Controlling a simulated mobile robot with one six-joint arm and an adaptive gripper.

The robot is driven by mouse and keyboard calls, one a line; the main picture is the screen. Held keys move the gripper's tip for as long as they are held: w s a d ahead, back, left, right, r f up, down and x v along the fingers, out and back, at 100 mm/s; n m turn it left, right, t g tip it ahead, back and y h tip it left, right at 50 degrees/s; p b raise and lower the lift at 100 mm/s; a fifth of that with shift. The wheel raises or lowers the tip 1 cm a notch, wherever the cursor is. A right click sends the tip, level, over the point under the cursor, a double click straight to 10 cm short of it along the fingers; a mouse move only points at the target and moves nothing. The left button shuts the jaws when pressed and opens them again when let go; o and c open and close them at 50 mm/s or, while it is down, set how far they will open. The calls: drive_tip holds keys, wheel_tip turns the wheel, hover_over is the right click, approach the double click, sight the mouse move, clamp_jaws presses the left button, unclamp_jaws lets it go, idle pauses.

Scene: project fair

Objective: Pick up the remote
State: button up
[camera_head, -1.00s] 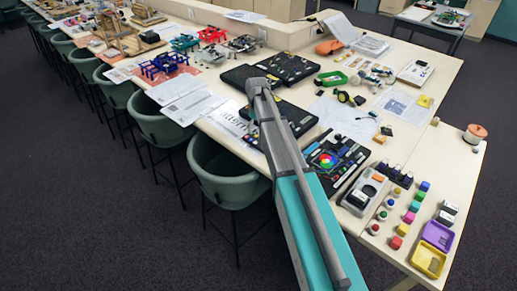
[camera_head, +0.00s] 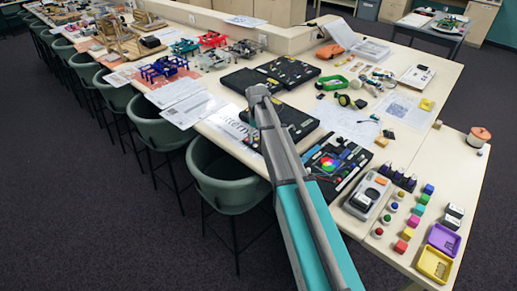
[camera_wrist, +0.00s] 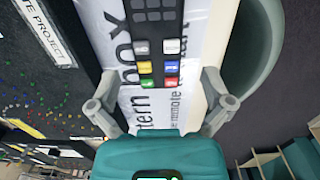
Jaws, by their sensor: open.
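The remote (camera_wrist: 155,38) is a dark grey bar with rows of buttons, including white, yellow, blue, green and red ones near its lower end. In the wrist view it lies on a white printed sheet (camera_wrist: 128,102), its top end cut off by the picture edge. My gripper (camera_wrist: 159,80) is open, one finger on each side of the remote's lower end, with nothing held between them. I cannot tell how high the fingers are above it. In the head view my arm covers this spot, and I cannot make out the remote or the fingers.
A green chair (camera_head: 228,180) stands close against the table edge by my arm. Black component boards (camera_head: 288,72) lie beyond the arm. To the right are a grey device (camera_head: 366,196), coloured blocks and a yellow tray (camera_head: 434,264). Dark floor is free at the left.

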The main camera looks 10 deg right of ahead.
sight(258, 144)
drive_tip(key=shift+d+f+b, duration=0.2)
drive_tip(key=shift+f+b, duration=2.2)
drive_tip(key=shift+f, duration=0.15)
drive_tip(key=c, duration=1)
drive_tip(key=shift+r, duration=0.15)
wheel_tip(258, 144, up, 3)
drive_tip(key=p, duration=0.3)
drive_tip(key=shift+r, duration=0.1)
drive_tip(key=s+d+r+p, duration=0.1)
drive_tip(key=r+p, duration=0.1)
drive_tip(key=d+r+p, duration=0.1)
drive_tip(key=p, duration=0.1)
drive_tip(key=s+d+r+p, duration=0.1)
drive_tip(key=r+p, duration=0.1)
drive_tip(key=shift+s+d+r, duration=0.3)
drive_tip(key=shift+d+r, duration=0.05)
drive_tip(key=shift+d, duration=0.05)
drive_tip(key=shift+s+d+r+p, duration=0.7)
drive_tip(key=shift+s+d, duration=0.15)
drive_tip(key=shift+d, duration=0.45)
drive_tip(key=shift+s+d+r+p, duration=0.65)
drive_tip(key=shift+s+d, duration=0.25)
drive_tip(key=shift+d, duration=0.4)
drive_tip(key=shift+s+d+r+p, duration=0.65)
drive_tip(key=shift+s+d, duration=0.2)
drive_tip(key=shift+d, duration=0.45)
